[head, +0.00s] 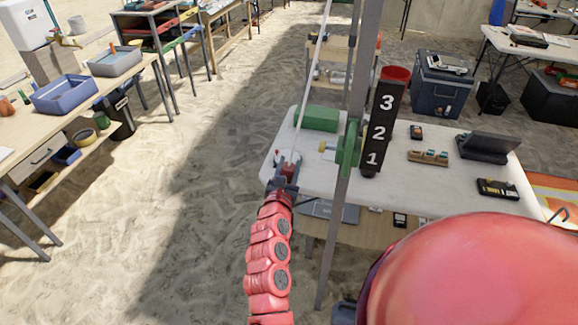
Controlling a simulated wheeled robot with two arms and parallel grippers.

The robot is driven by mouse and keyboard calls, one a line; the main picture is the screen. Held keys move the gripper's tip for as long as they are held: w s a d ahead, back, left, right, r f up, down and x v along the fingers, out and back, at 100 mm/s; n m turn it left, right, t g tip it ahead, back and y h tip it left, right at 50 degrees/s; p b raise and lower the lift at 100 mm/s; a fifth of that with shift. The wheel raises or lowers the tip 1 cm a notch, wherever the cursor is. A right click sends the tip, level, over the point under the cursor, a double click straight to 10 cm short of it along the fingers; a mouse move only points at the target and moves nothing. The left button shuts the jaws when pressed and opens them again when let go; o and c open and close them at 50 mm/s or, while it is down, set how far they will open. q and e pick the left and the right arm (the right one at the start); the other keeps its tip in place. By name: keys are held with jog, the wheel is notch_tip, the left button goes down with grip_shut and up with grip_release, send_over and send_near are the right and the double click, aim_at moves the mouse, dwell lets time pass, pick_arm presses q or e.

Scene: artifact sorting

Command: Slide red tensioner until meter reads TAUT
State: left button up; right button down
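A small red piece (289,169), which looks like the red tensioner, sits at the left edge of the white table, below a small white round part. A pale rope or rod (310,85) runs steeply up from there. My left gripper (284,180) is dark, at the end of my red arm, and is right at the red piece. Whether its fingers are closed on it is too small to tell. No meter with a readable TAUT shows; a dark panel numbered 3, 2, 1 (383,128) stands by the post. My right gripper is not in view.
A grey post (358,75) with a green clamp-like part (350,150) rises in front of the white table (425,192). Open sand (170,220) lies to the left.

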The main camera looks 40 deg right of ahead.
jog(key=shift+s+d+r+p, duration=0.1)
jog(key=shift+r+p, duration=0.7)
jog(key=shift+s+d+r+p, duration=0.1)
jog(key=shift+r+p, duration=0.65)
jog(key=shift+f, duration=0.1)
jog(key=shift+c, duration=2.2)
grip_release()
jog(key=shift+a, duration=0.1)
jog(key=b, duration=0.6)
send_near(289, 165)
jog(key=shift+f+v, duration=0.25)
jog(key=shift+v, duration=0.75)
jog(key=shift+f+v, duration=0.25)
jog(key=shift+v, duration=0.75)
